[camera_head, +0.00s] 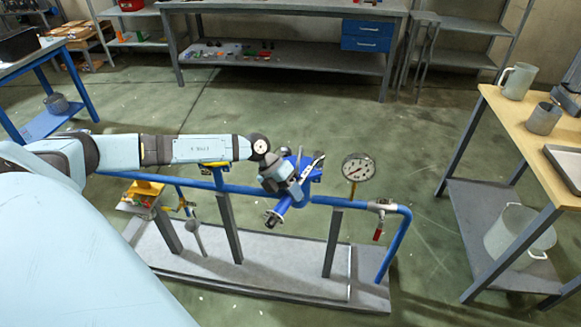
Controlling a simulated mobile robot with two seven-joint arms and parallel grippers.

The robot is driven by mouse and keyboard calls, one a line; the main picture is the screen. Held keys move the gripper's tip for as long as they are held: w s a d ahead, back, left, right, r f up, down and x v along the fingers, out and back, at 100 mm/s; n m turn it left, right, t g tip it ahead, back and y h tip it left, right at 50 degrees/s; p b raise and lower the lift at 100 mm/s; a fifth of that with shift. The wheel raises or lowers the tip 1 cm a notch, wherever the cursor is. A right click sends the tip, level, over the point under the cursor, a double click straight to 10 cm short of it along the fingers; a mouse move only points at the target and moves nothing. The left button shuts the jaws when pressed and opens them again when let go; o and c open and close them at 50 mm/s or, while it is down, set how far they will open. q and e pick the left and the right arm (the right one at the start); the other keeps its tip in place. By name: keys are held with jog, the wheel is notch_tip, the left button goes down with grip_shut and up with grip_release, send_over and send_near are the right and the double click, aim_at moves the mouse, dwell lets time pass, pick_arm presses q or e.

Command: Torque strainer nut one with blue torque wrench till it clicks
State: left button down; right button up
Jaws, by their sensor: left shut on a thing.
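My left arm reaches in from the left, and my left gripper (296,188) is over the blue pipe's strainer. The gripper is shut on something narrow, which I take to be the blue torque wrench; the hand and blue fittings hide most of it. The blue strainer body (283,207) slants down and left from the pipe, with a dark flanged end (272,218). Strainer nut one cannot be told apart at this size, nor whether the wrench sits on it. My right gripper is not in view.
A red-handled valve (380,207) is further right. Grey posts hold the pipe over a grey base (290,279). A wooden-topped table (514,118) stands at right.

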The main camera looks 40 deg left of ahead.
pick_arm(q)
jog(key=shift+f, duration=0.45)
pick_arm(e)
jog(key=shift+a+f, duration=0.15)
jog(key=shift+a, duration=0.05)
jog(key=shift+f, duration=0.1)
pick_arm(q)
jog(key=shift+a+f+b, duration=0.1)
jog(key=shift+a+b, duration=0.35)
jog(key=shift+b, duration=0.2)
jog(key=shift+s+a+m+g+b, duration=0.15)
jog(key=shift+a+m+g+b, duration=0.45)
jog(key=shift+a+m, duration=0.3)
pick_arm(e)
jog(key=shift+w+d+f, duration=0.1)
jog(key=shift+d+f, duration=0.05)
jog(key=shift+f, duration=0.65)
pick_arm(q)
jog(key=shift+a, duration=0.1)
jog(key=shift+a+m+g+b, duration=0.6)
jog(key=shift+a+m+b, duration=0.3)
jog(key=shift+a, duration=0.4)
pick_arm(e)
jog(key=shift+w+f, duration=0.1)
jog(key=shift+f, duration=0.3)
